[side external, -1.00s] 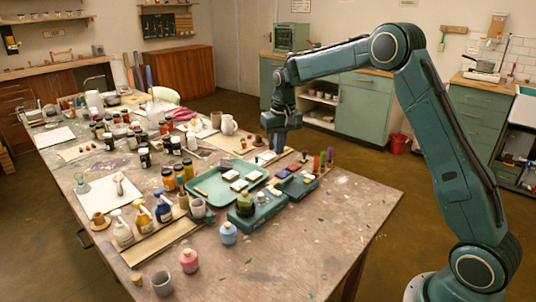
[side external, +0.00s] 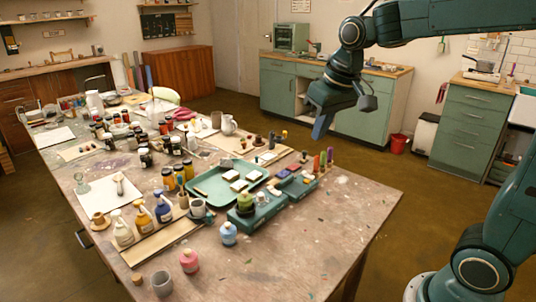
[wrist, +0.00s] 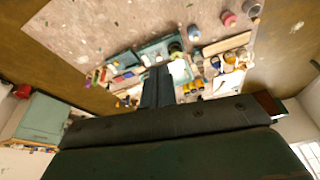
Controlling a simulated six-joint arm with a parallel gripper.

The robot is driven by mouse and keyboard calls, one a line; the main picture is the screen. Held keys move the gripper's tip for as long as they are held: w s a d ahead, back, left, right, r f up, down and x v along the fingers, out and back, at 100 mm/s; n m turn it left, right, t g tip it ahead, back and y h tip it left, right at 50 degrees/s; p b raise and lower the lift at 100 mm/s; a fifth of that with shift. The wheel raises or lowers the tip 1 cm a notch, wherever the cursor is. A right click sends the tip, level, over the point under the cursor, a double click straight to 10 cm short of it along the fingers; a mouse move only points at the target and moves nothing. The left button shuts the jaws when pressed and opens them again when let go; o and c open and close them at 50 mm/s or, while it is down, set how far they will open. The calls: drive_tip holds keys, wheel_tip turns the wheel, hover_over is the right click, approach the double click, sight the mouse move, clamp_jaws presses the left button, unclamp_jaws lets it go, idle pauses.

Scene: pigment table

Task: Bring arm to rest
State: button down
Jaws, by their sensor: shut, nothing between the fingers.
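My gripper (side external: 322,127) hangs in the air above the far right side of the work table, its fingers pointing down. The fingers are shut with nothing between them. In the wrist view my closed gripper (wrist: 158,78) sits in the middle, with the table well beyond it. My arm reaches in from the right, raised clear of everything on the table (side external: 335,215).
Bottles and jars crowd the table's left. The table's front right is mostly bare. A red bucket (side external: 398,143) stands on the floor.

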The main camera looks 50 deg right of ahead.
drive_tip(key=s+a+f+n+t, duration=0.1)
drive_tip(key=s+a, duration=0.1)
drive_tip(key=s, duration=0.6)
drive_tip(key=s+a+f+n+t, duration=0.1)
drive_tip(key=s, duration=0.8)
drive_tip(key=shift+a+f, duration=0.35)
drive_tip(key=shift+a, duration=0.05)
